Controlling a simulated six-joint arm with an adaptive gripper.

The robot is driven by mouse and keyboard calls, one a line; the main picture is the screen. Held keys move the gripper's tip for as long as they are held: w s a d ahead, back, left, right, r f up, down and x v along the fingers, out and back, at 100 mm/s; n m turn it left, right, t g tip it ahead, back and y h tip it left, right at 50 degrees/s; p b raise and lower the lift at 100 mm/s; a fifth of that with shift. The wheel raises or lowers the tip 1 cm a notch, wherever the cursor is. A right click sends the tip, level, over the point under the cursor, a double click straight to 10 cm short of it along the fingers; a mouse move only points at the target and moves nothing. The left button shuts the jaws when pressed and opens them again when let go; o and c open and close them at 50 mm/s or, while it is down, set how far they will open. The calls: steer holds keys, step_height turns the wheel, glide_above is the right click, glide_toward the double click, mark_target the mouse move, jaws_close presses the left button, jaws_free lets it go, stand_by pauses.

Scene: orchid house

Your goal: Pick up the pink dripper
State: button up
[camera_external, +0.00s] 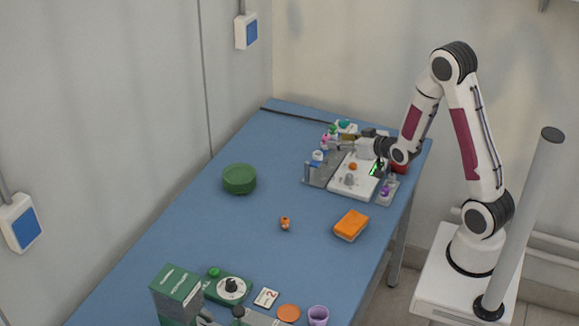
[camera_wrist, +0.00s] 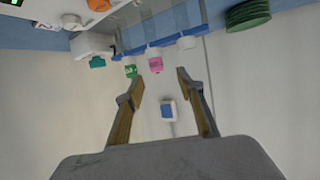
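The pink dripper (camera_wrist: 156,65) shows in the wrist view with a white part above it in the picture. It lies just beyond my fingertips, near the middle of the gap. In the external view the pink dripper (camera_external: 325,139) is a small spot by the rack at the table's far end. My gripper (camera_wrist: 160,74) is open, with nothing between its fingers. It reaches in level from the right in the external view, where its fingers are too small to make out well.
A green dripper (camera_wrist: 131,71) and a teal one (camera_wrist: 97,62) sit left of the pink one in the wrist view. A white-topped piece (camera_wrist: 187,42) is to its right. A white device (camera_external: 354,178) lies below my wrist. Green round dishes (camera_external: 239,179) stand apart.

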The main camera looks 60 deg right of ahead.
mark_target(328, 137)
steer(key=shift+x, duration=1.3)
steer(key=shift+w+d+f, duration=0.25)
steer(key=shift+w+d, duration=0.2)
steer(key=shift+w, duration=0.2)
steer(key=shift+w+d+f, duration=0.2)
steer(key=shift+w+d, duration=0.25)
steer(key=shift+w, duration=0.2)
steer(key=shift+x, duration=1)
steer(key=shift+c, duration=0.5)
steer(key=c, duration=0.8)
